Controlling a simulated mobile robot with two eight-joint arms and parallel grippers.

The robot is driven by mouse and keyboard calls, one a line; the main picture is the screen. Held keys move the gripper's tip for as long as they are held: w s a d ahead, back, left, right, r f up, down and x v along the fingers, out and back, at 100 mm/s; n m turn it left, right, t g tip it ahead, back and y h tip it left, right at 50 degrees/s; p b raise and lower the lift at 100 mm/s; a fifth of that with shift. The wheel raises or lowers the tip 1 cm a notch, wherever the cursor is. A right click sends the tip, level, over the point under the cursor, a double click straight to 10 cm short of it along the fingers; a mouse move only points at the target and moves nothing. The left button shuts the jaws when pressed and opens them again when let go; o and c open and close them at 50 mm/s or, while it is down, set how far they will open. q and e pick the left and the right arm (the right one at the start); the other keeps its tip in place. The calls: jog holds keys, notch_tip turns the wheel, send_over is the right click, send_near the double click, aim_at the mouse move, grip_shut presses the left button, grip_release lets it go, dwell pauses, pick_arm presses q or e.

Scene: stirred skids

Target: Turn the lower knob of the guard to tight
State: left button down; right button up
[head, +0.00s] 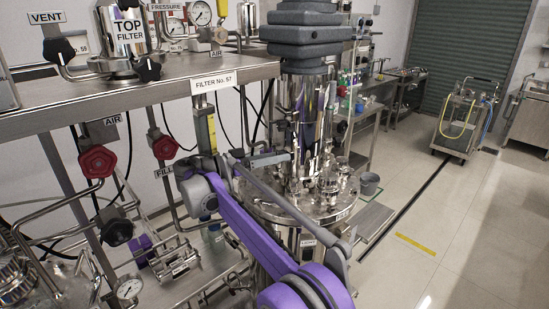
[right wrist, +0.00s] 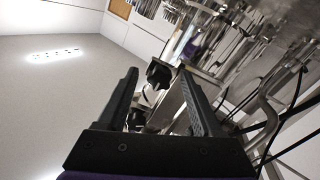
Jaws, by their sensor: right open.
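In the right wrist view, a black lobed knob (right wrist: 158,74) shows between and beyond the fingertips of my right gripper (right wrist: 157,80). The gripper is open, with nothing held and one dark finger on each side. A second dark knob (right wrist: 135,118) shows nearer the gripper base, partly hidden by the left finger. A bright metal bar (right wrist: 178,100) runs beside the knobs. I cannot tell for sure which of these is the guard's lower knob, nor its setting. In the head view my purple right arm hides part of the equipment around the wrist. My left gripper is not in view.
A steel vessel (head: 290,210) with a crowded lid stands close to my right arm. A steel shelf (head: 130,95) with filters and gauges is at the left, with red valve handwheels (head: 97,161) below. Thin black cables (right wrist: 285,120) hang at the right in the wrist view.

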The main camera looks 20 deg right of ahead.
jog(key=shift+a, duration=0.1)
jog(key=a, duration=1)
jog(key=shift+a, duration=0.3)
dwell(1.5)
